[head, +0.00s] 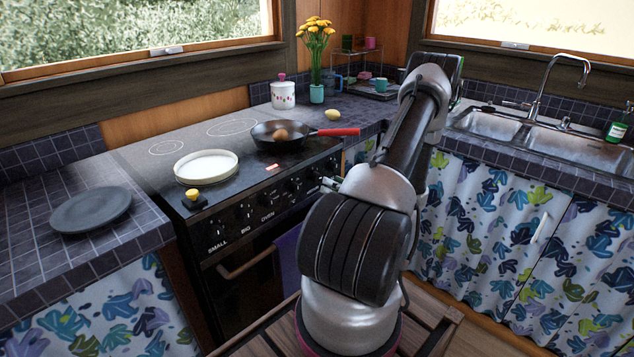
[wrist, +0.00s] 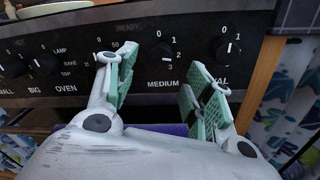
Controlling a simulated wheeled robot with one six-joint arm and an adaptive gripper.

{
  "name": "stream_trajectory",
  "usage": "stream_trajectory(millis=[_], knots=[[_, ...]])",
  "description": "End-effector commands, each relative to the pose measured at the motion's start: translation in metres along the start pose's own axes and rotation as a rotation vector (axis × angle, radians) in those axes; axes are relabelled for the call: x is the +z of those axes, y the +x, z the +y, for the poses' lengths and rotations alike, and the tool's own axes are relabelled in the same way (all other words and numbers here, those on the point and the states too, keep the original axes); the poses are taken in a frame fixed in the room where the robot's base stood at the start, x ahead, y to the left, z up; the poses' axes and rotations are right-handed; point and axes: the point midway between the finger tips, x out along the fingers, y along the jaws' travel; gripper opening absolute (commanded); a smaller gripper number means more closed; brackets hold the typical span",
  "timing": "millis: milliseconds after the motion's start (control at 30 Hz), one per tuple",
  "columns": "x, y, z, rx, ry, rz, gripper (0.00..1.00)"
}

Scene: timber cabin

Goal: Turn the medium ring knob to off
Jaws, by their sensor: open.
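The medium ring knob (wrist: 160,53) is a round black knob on the stove's front panel, above the word MEDIUM. Marks 0, 1, 2 and 3 run from its top round its right side. A small pale mark shows on the knob's right part, seemingly off the 0, but its exact setting is hard to read. My gripper (wrist: 161,80) is open and empty in front of the panel. Its green-padded fingers stand apart, one at lower left and one at lower right of the knob. In the head view my arm hides most of the gripper.
The oval knob (wrist: 228,50) is close to my right finger, and the oven knob is partly behind my left finger. On the stove are a black pan (head: 278,141) with a red handle and a white dish (head: 206,166). A purple towel (head: 287,252) hangs below.

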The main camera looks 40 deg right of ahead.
Motion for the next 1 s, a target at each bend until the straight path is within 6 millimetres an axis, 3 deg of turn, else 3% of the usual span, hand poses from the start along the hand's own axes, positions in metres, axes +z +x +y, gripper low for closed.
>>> stream_trajectory(millis=[300,667,900,1000], knots=[[0.0,0.049,0.001,0.003,-0.002,0.002,0.52],[-0.001,0.056,0.001,0.002,-0.002,0.003,0.52],[-0.001,0.056,0.001,0.002,-0.002,0.003,0.1],[-0.001,0.056,0.001,0.002,-0.002,0.003,0.06]])
